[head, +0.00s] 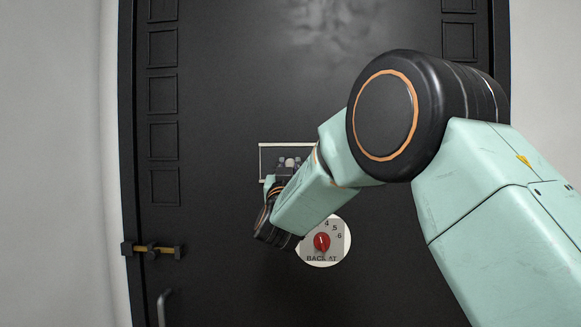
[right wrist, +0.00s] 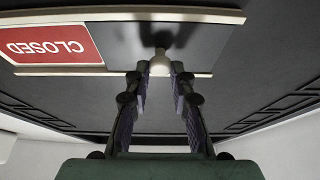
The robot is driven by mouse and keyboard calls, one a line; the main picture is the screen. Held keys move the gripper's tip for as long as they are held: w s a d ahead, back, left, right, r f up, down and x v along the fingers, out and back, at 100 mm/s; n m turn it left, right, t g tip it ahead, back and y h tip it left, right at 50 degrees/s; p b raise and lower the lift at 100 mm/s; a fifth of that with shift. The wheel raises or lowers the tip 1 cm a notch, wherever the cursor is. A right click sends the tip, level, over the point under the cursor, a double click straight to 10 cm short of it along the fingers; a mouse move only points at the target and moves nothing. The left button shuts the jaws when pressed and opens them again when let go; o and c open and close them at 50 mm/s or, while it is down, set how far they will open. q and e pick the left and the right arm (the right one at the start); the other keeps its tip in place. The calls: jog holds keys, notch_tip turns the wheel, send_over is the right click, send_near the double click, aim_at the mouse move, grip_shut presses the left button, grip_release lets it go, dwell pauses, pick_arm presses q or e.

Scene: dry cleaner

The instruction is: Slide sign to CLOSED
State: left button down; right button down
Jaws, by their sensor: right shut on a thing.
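The sliding sign (head: 268,153) is a light-edged panel on the black door, partly hidden by my right arm in the head view. In the right wrist view it appears upside down, with a red plate (right wrist: 50,45) reading CLOSED in white uncovered at the left and a grey sliding cover (right wrist: 125,42) beside it. A pale knob (right wrist: 160,64) stands out from the cover. My right gripper (head: 288,165) is at the sign, its two fingers (right wrist: 160,72) shut on the knob from both sides. My left gripper is not in view.
A round white dial plate with a red knob (head: 322,241) is below the sign, close to my right forearm. A brass and black latch (head: 153,250) and a metal handle (head: 163,305) are at the door's lower left. The door (head: 220,100) above the sign is clear.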

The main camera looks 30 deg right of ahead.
jog(key=shift+a, duration=0.15)
jog(key=c, duration=1.6)
grip_release()
jog(key=o, duration=0.4)
jog(key=shift+w+f, duration=0.15)
jog(key=shift+w, duration=0.25)
jog(key=shift+o, duration=0.2)
jog(key=shift+s, duration=0.4)
jog(key=shift+s+a, duration=0.2)
jog(key=shift+s, duration=0.1)
jog(key=v, duration=1)
jog(key=shift+a+f, duration=0.3)
jog(key=shift+f, duration=0.1)
